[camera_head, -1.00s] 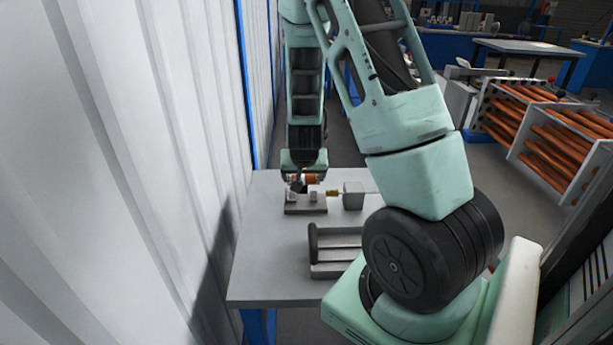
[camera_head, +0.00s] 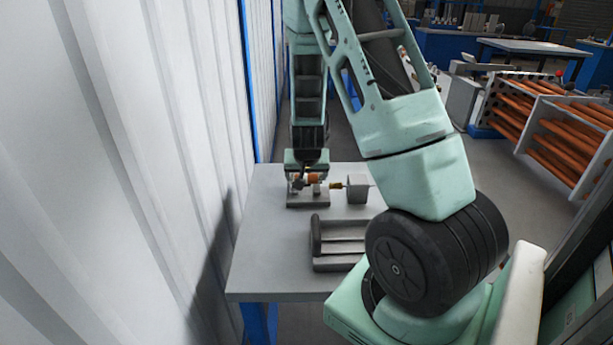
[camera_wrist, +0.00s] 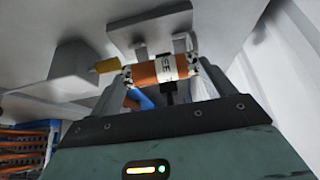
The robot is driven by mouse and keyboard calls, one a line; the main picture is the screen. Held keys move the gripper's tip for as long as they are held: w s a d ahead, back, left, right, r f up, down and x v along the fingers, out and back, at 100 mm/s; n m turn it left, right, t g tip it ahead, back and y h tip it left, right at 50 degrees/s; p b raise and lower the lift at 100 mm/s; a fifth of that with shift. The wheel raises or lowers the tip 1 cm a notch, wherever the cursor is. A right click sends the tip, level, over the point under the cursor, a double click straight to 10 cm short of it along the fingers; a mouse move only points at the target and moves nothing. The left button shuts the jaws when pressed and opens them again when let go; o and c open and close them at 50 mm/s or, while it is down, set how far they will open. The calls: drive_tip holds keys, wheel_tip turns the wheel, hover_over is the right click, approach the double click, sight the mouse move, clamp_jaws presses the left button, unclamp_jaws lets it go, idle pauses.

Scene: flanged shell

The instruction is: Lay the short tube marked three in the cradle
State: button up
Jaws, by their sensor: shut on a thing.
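The short tube (camera_wrist: 145,73) is copper-orange with a white label band bearing dark characters and speckled ends. My gripper (camera_wrist: 161,71) is shut on it, one finger at each end. In the head view the tube (camera_head: 313,178) shows small and partly hidden under my wrist. My gripper (camera_head: 308,181) is over the cradle (camera_head: 308,201), a grey base with upright supports on the table. In the wrist view the cradle (camera_wrist: 150,20) lies just beyond the tube. I cannot tell whether the tube touches its supports.
A grey block (camera_head: 357,189) with a yellow-tipped rod (camera_head: 336,186) stands right of the cradle, its tip close to the tube. A grey tray (camera_head: 338,263) sits nearer on the table (camera_head: 262,250). A corrugated wall (camera_head: 130,170) runs along the left. The table's left part is clear.

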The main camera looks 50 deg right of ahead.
drive_tip(key=b+x, duration=0.1)
drive_tip(key=x, duration=0.2)
drive_tip(key=shift+s+b, duration=0.1)
drive_tip(key=shift+b, duration=0.25)
drive_tip(key=shift+d+f+b, duration=0.2)
drive_tip(key=shift+f+b, duration=0.35)
drive_tip(key=shift+b, duration=0.15)
drive_tip(key=shift+a+f, duration=0.1)
drive_tip(key=shift+a, duration=0.6)
drive_tip(key=o, duration=1)
drive_tip(key=shift+o, duration=0.2)
drive_tip(key=shift+d+r, duration=0.3)
drive_tip(key=shift+r, duration=0.15)
drive_tip(key=p+v, duration=0.7)
drive_tip(key=v, duration=1.1)
drive_tip(key=shift+s+r, duration=0.1)
